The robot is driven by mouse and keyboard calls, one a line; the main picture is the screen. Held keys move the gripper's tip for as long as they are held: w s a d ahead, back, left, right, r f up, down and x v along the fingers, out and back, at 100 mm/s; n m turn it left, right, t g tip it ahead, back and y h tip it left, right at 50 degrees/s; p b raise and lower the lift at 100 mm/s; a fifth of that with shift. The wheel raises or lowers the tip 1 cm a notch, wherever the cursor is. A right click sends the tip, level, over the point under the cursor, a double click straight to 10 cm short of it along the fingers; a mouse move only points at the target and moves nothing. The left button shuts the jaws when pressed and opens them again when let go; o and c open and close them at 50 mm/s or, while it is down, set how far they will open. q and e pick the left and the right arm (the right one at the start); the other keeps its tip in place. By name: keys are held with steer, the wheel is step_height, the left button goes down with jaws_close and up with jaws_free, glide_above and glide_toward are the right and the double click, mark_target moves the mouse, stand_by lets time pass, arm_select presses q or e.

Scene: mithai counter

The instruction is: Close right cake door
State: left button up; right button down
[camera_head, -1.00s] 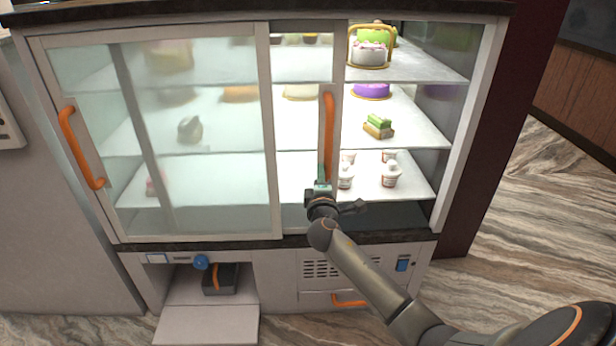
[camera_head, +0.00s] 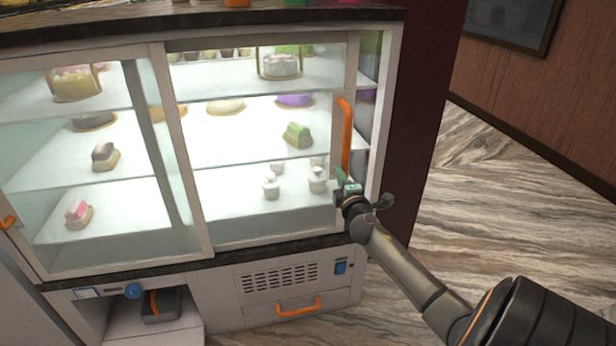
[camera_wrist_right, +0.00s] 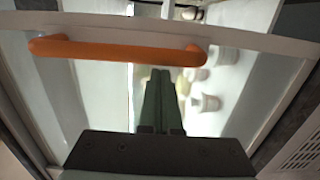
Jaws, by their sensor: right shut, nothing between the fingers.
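The right cake door (camera_head: 262,140) is a framed glass sliding panel on the display case. It covers most of the right bay, with a narrow open gap (camera_head: 370,110) between its right edge and the case's right post. Its upright orange handle (camera_head: 345,136) is near its right edge. My right gripper (camera_head: 343,178) is at the handle's lower end, left of the post, shut and empty. In the right wrist view the handle (camera_wrist_right: 118,50) crosses in front of the shut green fingers (camera_wrist_right: 161,98); whether they touch the door is unclear. My left gripper is out of view.
Cakes and small cups (camera_head: 317,180) stand on shelves behind the glass. The left door's orange handle (camera_head: 8,222) shows at the left edge. A lower drawer handle (camera_head: 299,307) sticks out below. The marble-patterned floor (camera_head: 500,230) at right is clear.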

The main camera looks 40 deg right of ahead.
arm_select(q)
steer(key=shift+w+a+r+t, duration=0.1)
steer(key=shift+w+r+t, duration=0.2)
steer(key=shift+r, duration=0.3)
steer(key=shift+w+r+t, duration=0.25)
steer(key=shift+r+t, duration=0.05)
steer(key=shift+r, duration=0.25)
arm_select(e)
steer(key=s+d, duration=0.4)
steer(key=d, duration=0.2)
steer(key=shift+d, duration=0.2)
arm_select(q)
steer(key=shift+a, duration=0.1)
